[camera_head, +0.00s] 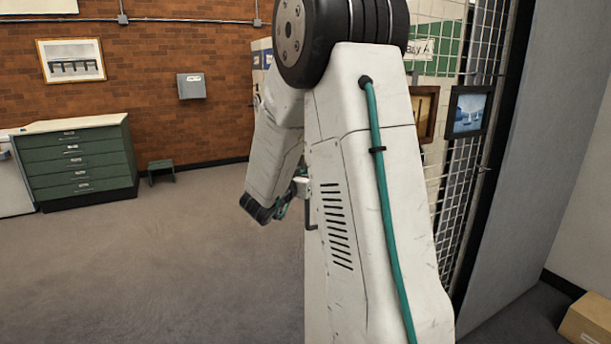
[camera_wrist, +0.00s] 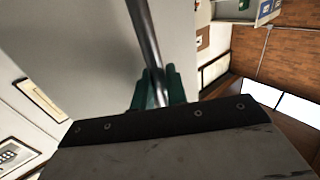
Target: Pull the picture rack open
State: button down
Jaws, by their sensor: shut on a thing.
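The picture rack shows in the head view as a wire mesh panel (camera_head: 457,190) right of my arm, with framed pictures hung on it. A pale upright panel (camera_head: 315,285) stands partly behind my arm, with a dark handle (camera_head: 309,215) near its edge. In the wrist view the handle is a grey metal bar (camera_wrist: 146,35) running between the teal fingers of my gripper (camera_wrist: 158,92), which is shut on it. The gripper (camera_head: 284,205) also shows in the head view, partly covered by my arm. My arm hides much of the rack's front.
A grey wall panel (camera_head: 545,150) stands close on the right. A cardboard box (camera_head: 588,320) lies on the floor at lower right. A green drawer cabinet (camera_head: 80,165) and small green stool (camera_head: 161,170) stand by the brick wall. The carpet at left is clear.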

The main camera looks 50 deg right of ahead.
jog(key=shift+w+r, duration=0.15)
jog(key=shift+r, duration=0.05)
jog(key=c, duration=1.8)
grip_release()
jog(key=shift+o, duration=0.2)
jog(key=shift+f, duration=0.1)
jog(key=v, duration=0.8)
